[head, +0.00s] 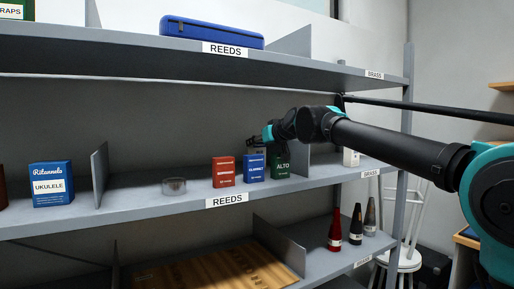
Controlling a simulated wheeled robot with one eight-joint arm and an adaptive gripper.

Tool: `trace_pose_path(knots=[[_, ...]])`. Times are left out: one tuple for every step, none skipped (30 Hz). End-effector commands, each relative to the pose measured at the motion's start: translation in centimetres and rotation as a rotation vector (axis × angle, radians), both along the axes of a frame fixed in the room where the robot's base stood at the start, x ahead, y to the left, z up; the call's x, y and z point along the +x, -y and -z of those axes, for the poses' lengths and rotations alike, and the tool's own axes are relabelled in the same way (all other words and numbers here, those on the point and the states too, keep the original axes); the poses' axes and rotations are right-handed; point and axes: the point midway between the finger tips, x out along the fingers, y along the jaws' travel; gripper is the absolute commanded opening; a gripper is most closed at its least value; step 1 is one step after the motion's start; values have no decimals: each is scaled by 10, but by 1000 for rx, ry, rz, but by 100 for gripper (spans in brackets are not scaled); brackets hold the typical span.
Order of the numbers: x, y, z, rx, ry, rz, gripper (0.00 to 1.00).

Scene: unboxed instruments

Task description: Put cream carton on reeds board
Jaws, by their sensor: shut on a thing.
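My gripper (254,142) is shut at the middle shelf, above and behind a row of cartons. Just below its fingers, a shaded greyish carton (259,151) shows only its top part behind a blue carton. It appears to be in the grip; its true colour is hard to tell. A small pale cream carton-like thing (351,158) stands further right on the same shelf, past the divider. The middle shelf board (140,200) carries a REEDS label (227,201) on its front edge.
Red (223,171), blue (256,168) and green ALTO (281,166) cartons stand close together. A clear round container (174,186) is left of them, with free shelf around it. The upper shelf (130,62) overhangs.

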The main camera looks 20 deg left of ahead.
Motion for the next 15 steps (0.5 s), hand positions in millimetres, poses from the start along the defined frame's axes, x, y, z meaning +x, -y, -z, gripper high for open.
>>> trace_pose_path(knots=[[0,0,6,0,0,0,12],[0,0,8,0,0,0,12],[0,0,10,0,0,0,12],[0,0,11,0,0,0,12],[0,0,11,0,0,0,12],[0,0,11,0,0,0,12],[0,0,11,0,0,0,12],[0,0,11,0,0,0,12],[0,0,11,0,0,0,12],[0,0,11,0,0,0,12],[0,0,11,0,0,0,12],[0,0,11,0,0,0,12],[0,0,12,0,0,0,12],[0,0,13,0,0,0,12],[0,0,13,0,0,0,49]])
